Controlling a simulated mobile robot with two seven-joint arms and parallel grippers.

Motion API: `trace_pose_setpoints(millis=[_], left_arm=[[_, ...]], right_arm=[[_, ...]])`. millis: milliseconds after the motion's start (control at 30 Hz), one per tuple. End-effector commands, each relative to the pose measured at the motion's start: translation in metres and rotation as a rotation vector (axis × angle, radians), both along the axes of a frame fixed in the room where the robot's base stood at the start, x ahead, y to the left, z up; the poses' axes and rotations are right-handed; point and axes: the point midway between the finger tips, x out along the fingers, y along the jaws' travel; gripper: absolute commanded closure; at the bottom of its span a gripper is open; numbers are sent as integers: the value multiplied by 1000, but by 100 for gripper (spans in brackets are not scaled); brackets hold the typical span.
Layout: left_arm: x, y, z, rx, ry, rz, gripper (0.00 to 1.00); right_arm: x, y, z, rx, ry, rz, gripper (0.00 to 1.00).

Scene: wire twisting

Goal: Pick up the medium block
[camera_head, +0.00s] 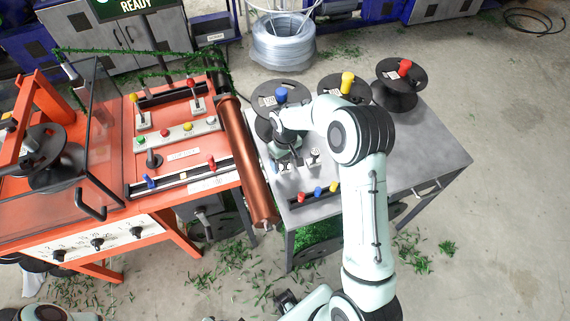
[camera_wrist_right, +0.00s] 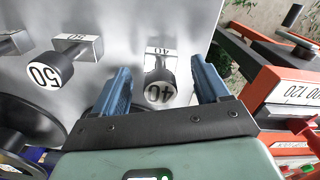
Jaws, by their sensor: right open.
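Handled blocks with white number labels stand on the grey table (camera_head: 425,150). In the right wrist view, a block marked 40 (camera_wrist_right: 160,91) lies between the fingers of my right gripper (camera_wrist_right: 160,88), which is open and does not visibly touch it. A block marked 50 (camera_wrist_right: 52,70) stands to the left of it, and part of another block (camera_wrist_right: 10,42) shows at the left edge. In the head view, my right gripper (camera_head: 286,160) is low over the table's left part, beside a small block (camera_head: 314,157). My arm hides part of the row. My left gripper is not in view.
Spools with a blue knob (camera_head: 281,95), yellow knob (camera_head: 347,83) and red knob (camera_head: 404,69) stand along the table's back. A copper roller (camera_head: 246,160) and orange workbench (camera_head: 180,105) are close on the left. The table's right part is clear.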

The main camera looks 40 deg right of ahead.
Motion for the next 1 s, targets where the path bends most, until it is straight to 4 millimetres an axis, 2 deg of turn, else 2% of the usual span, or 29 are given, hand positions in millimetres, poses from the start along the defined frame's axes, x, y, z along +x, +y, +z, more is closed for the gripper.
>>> trace_pose_setpoints(millis=[100, 367, 500, 567, 600, 867, 1000], left_arm=[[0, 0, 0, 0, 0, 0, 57], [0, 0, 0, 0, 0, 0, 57], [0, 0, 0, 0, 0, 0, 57], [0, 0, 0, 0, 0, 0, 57], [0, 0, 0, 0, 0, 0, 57], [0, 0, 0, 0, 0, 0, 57], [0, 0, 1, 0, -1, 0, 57]], right_arm=[[0, 0, -11, 0, 1, 1, 25], [0, 0, -13, 0, -1, 0, 25], [0, 0, -13, 0, -1, 0, 71], [0, 0, -13, 0, -1, 0, 91], [0, 0, -13, 0, -2, 0, 95], [1, 0, -10, -1, -3, 0, 95], [1, 0, 7, -1, -6, 0, 95]])
